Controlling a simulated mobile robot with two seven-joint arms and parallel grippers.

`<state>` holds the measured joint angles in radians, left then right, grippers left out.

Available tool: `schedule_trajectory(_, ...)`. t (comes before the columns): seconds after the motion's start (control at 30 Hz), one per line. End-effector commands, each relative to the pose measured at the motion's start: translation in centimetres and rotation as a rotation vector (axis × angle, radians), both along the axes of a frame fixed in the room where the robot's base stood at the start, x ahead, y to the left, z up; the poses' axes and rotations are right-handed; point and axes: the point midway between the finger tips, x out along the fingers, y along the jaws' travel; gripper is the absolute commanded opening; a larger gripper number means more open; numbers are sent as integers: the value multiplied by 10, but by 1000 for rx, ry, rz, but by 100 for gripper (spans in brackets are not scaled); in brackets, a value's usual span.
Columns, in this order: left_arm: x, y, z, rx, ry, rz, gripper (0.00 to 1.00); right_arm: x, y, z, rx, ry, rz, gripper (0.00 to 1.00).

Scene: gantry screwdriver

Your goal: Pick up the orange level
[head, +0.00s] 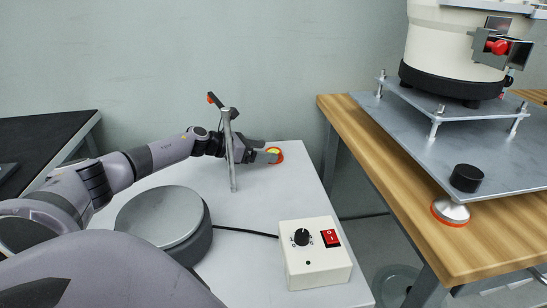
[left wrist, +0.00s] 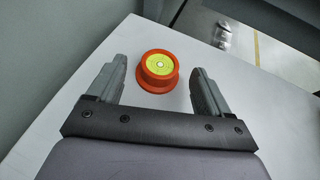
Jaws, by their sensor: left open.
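The orange level (head: 276,156) is a small round orange piece with a yellow-green vial face. It rests on the white table near its far right edge. In the left wrist view the level (left wrist: 158,71) lies between and slightly beyond the fingertips, with clear gaps on both sides. My left gripper (head: 263,155) is open and low over the table at the level; it also shows in the left wrist view (left wrist: 158,80). The fingers hide part of the level in the head view. My right gripper is not in view.
The white table (head: 259,205) holds a control box (head: 315,252) with a knob and red switch, and a round grey base (head: 163,222). A thin metal post (head: 231,165) shows beside my left wrist. A wooden bench (head: 470,242) with machinery stands at right.

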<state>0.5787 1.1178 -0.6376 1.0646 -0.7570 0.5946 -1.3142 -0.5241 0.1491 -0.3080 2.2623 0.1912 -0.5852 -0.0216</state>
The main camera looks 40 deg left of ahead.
Motion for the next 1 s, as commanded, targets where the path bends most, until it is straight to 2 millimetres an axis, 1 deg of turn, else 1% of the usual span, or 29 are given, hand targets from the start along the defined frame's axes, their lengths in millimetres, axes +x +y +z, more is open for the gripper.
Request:
schedule_trajectory(0.03, 6, -3, -3, -4, -2, 0, 80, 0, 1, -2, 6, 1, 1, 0)
schedule_trajectory(0.17, 14, -6, -6, -2, -2, 0, 80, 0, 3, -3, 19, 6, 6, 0)
schedule_trajectory(0.47, 17, -7, -8, -1, 0, -1, 80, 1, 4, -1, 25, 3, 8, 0)
schedule_trajectory(0.5, 17, -7, -8, -1, 1, -1, 76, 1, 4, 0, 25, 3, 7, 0)
schedule_trajectory(0.57, 16, -7, -8, -1, 0, -1, 57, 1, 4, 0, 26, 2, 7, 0)
schedule_trajectory(0.6, 16, -7, -8, -1, 0, -1, 44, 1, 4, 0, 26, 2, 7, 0)
schedule_trajectory(0.67, 16, -7, -8, -1, 1, -1, 24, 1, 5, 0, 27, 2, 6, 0)
schedule_trajectory(0.7, 16, -7, -8, -1, 1, -1, 17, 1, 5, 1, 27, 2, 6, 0)
schedule_trajectory(1.0, 17, -7, -5, 0, -1, 0, 17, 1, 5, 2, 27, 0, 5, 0)
